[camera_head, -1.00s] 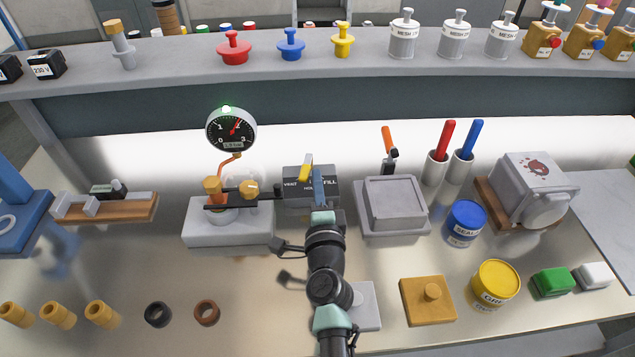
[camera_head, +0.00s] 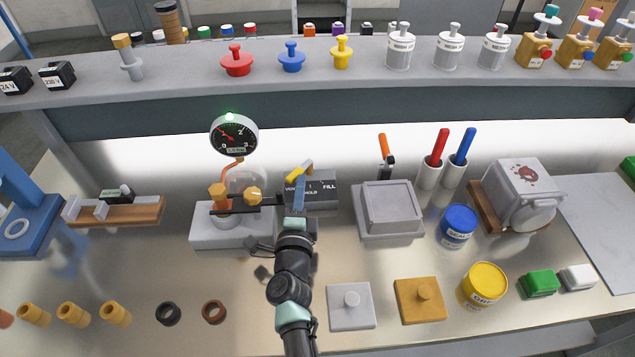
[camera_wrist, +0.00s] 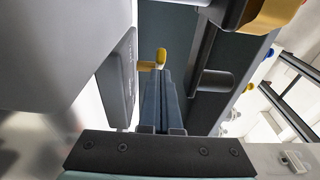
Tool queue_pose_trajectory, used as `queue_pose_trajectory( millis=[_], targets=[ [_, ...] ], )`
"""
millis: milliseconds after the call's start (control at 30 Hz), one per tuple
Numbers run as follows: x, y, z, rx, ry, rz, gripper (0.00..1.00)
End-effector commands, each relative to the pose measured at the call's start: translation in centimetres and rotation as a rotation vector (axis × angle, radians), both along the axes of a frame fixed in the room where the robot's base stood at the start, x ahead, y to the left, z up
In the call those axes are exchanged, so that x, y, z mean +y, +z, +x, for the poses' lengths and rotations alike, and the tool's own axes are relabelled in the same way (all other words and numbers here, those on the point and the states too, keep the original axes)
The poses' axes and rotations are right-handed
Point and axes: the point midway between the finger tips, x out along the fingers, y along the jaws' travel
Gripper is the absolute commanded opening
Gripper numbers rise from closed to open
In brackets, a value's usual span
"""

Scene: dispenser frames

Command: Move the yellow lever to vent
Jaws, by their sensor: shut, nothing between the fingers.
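The yellow lever (camera_head: 298,171) sits on a dark grey valve box (camera_head: 322,190) lettered VENT, HOLD and FILL from left to right. The lever is at the left part of the box, by VENT, which is partly covered. My gripper (camera_head: 299,186) is shut and empty, with its blue fingers upright just in front of the lever. In the wrist view, the lever's yellow end (camera_wrist: 160,56) shows just beyond the fingertips (camera_wrist: 163,74). I cannot tell whether they touch. The round gauge (camera_head: 234,134) has its red needle toward the low left side, with a green light on top.
A pale block with a glass dome and brass fittings (camera_head: 232,236) stands left of the valve box, joined by a dark bar. A grey lidded box (camera_head: 389,207) stands close on the right. A shelf (camera_head: 190,70) runs behind. The front-left bench has bare room between rings.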

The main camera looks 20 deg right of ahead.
Motion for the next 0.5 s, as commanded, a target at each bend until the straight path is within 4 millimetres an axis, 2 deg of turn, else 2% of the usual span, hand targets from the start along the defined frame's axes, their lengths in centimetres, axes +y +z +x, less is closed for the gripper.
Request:
queue_pose_trajectory(
  millis=[33,333,500],
  targets=[
    [0.52,0.08,0.26,0.0,0.011,0.0,0.0],
    [0.77,0.12,0.34,0.0,0.018,-0.001,0.0],
    [1.29,0.11,-0.54,0.002,0.022,0.0,0.0]
  ],
)
